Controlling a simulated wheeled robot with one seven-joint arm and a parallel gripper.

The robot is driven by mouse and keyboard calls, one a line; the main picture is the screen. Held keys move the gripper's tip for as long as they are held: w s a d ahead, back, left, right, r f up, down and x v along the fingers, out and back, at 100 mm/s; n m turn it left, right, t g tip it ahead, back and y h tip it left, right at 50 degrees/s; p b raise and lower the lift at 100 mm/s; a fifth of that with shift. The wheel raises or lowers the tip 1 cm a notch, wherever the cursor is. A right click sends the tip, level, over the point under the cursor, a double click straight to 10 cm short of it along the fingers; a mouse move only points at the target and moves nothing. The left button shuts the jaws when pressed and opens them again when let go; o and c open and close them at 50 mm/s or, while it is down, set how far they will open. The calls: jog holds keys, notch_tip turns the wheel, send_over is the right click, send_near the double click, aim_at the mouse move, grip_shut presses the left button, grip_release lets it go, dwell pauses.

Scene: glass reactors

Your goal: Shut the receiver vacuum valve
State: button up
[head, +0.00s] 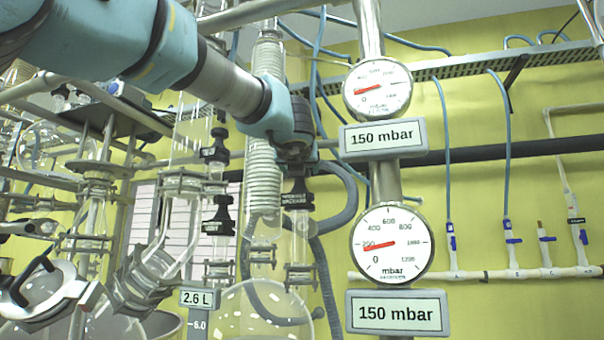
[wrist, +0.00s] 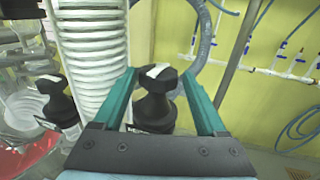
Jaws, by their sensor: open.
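A black valve knob (wrist: 155,98) with a white bar on its top stands between the two teal fingers of my gripper (wrist: 160,75) in the wrist view. The fingers are open, one on each side, with a gap visible around the knob. In the head view my gripper (head: 296,168) is right over a black valve (head: 297,198) on a glass neck. That valve carries a black label whose text is too small to read surely. My gripper hides the valve's upper part there. A similar black valve (wrist: 57,100) stands to the left in the wrist view, with its own white bar.
A ribbed glass coil column (head: 262,165) rises close to the left of my gripper. Two gauges stand to the right, above 150 mbar displays (head: 397,314). More black valves (head: 219,215) and glassware crowd the left. A grey hose (head: 345,195) curves behind.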

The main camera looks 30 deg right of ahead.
jog(key=p+x, duration=0.1)
jog(key=x, duration=0.4)
jog(key=shift+w+d, duration=0.1)
jog(key=shift+w, duration=0.2)
jog(key=shift+c, duration=0.2)
jog(key=c, duration=1)
